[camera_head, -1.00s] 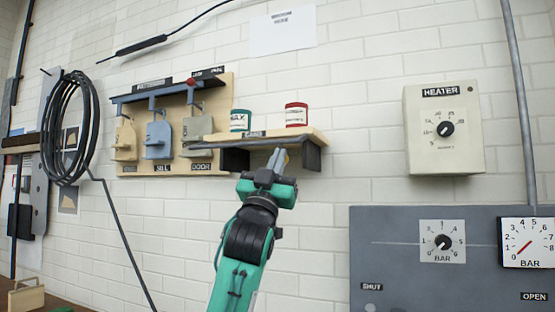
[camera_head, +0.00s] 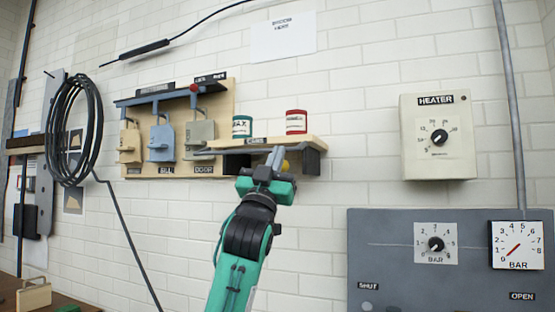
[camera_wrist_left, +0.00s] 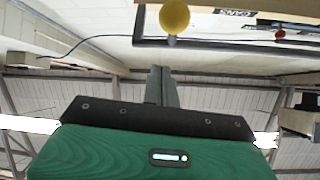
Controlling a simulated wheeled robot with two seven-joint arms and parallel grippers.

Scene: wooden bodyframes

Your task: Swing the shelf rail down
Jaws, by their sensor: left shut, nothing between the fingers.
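The wooden shelf (camera_head: 310,141) is on the wall and carries a green can (camera_head: 242,126) and a red can (camera_head: 296,121). The grey shelf rail (camera_head: 215,152) runs along its front edge; in the left wrist view it shows as a dark bar (camera_wrist_left: 230,43). A yellow ball knob (camera_head: 285,165) shows just right of my fingers, and above them in the left wrist view (camera_wrist_left: 174,16). My left gripper (camera_head: 276,158) is shut and empty, pointing up at the shelf's front. I cannot tell whether it touches the rail. My right gripper is out of view.
A key board (camera_head: 222,95) with several hanging padlocks is left of the shelf. A black cable coil (camera_head: 72,130) hangs further left. A heater box (camera_head: 438,137) and grey gauge panel (camera_head: 390,275) are to the right. Bare wall lies between shelf and heater.

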